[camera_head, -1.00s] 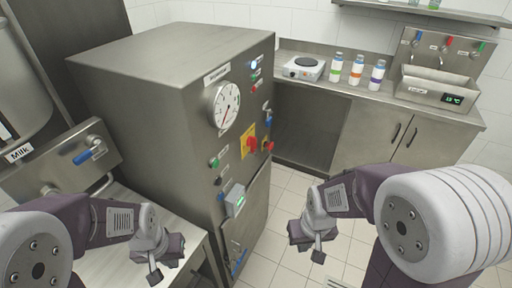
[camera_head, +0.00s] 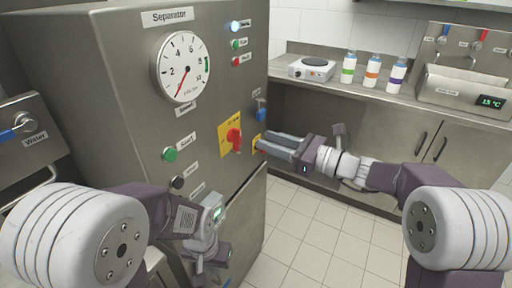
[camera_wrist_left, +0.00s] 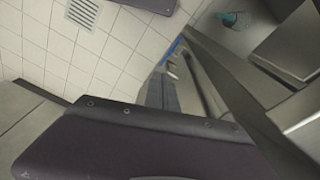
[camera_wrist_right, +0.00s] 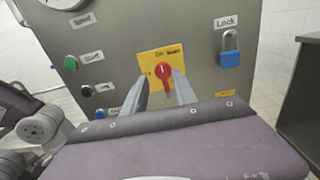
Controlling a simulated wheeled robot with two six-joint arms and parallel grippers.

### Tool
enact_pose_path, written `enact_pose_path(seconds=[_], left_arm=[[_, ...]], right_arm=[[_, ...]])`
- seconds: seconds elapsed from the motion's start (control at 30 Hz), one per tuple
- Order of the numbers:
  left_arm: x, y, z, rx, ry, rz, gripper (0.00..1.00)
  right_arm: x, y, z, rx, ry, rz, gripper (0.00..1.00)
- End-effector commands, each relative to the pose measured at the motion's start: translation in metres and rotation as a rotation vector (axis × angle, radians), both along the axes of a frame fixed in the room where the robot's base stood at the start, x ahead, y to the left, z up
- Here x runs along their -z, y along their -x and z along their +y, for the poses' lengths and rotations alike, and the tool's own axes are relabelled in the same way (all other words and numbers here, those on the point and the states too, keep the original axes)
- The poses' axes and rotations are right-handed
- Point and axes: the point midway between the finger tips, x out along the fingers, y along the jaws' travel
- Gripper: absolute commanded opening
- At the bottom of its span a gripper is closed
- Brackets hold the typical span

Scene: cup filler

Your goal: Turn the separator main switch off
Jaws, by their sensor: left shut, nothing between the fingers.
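The separator (camera_head: 100,110) is a steel cabinet with a dial gauge. Its main switch (camera_head: 234,137) is a red rotary handle on a yellow plate; it also shows in the right wrist view (camera_wrist_right: 163,72), handle pointing roughly down. The plate's lettering is too small to read surely. My right gripper (camera_head: 262,143) is open, its fingers pointing at the cabinet front just right of the switch in the head view. In the right wrist view, the handle appears between the two fingertips (camera_wrist_right: 163,90); contact cannot be told. My left gripper (camera_head: 210,265) is shut and empty, low before the cabinet.
A blue padlock (camera_wrist_right: 231,57) hangs right of the switch. A green button (camera_head: 169,154) and black button (camera_head: 177,182) sit to its left. A counter with a hot plate (camera_head: 312,68) and bottles (camera_head: 372,72) stands behind. The tiled floor is open.

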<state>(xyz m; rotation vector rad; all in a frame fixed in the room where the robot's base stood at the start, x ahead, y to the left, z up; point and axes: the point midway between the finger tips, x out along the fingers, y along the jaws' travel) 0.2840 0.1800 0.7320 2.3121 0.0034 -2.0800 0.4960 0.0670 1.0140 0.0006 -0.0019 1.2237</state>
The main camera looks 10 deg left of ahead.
Motion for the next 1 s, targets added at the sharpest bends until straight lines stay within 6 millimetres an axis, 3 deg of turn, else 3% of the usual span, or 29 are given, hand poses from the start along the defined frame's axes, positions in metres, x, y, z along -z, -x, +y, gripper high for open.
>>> enact_pose_path(seconds=[0.17,0.43,0.6,0.93,1.0], left_arm=[[-0.002,0.0,0.0,0.0,0.0,-0.001,0.0],[0.002,0.0,0.0,0.0,0.0,-0.001,0.0],[0.002,0.0,0.0,0.0,0.0,-0.001,0.0],[0.002,0.0,0.0,0.0,0.0,-0.001,0.0],[0.002,0.0,0.0,0.0,0.0,-0.001,0.0]], right_arm=[[-0.002,-0.002,0.006,-0.002,0.002,-0.002,0.34],[-0.001,-0.019,0.058,-0.004,0.003,-0.002,0.34],[-0.001,-0.028,0.08,-0.001,0.005,-0.001,0.34],[-0.002,-0.031,0.085,0.001,0.004,-0.001,0.34],[-0.001,-0.031,0.085,0.001,0.004,-0.002,0.14]])
